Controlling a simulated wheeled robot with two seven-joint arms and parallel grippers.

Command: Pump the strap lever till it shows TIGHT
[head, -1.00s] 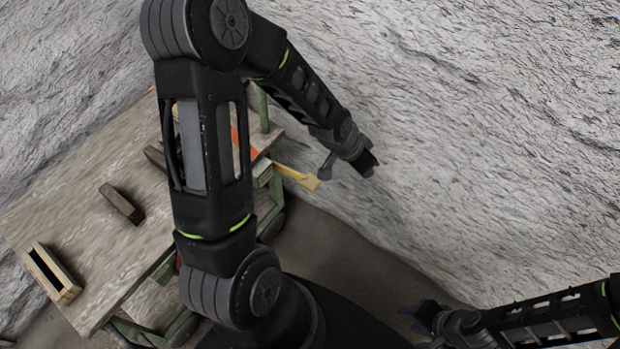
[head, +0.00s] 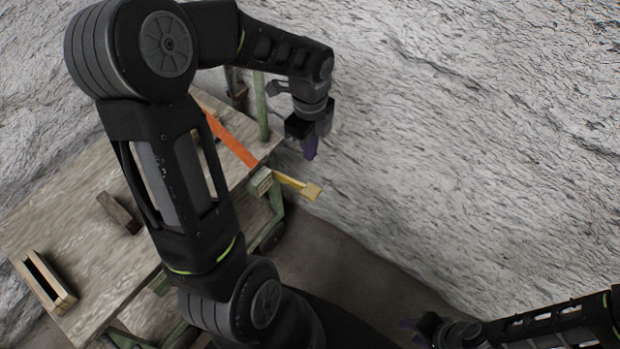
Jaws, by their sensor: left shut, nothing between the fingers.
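The yellow lever (head: 300,187) sticks out to the right from a small pale ratchet housing (head: 260,181) at the cart's right edge. An orange strap (head: 232,140) runs from the housing up and left over the wooden deck, partly behind my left arm. No TIGHT mark is readable at this size. My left gripper (head: 310,150) is shut and empty, pointing down in the picture just above the lever, with a visible gap between them. My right gripper (head: 411,328) is at the bottom, far from the lever. Its small dark fingers do not show whether they are open.
The wooden cart deck (head: 85,215) on a green frame (head: 262,108) fills the left. It carries a wooden block (head: 119,212) and a slotted wooden box (head: 50,283). A rough grey-white wall (head: 470,140) stands close on the right. Some bare floor (head: 340,262) lies below the lever.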

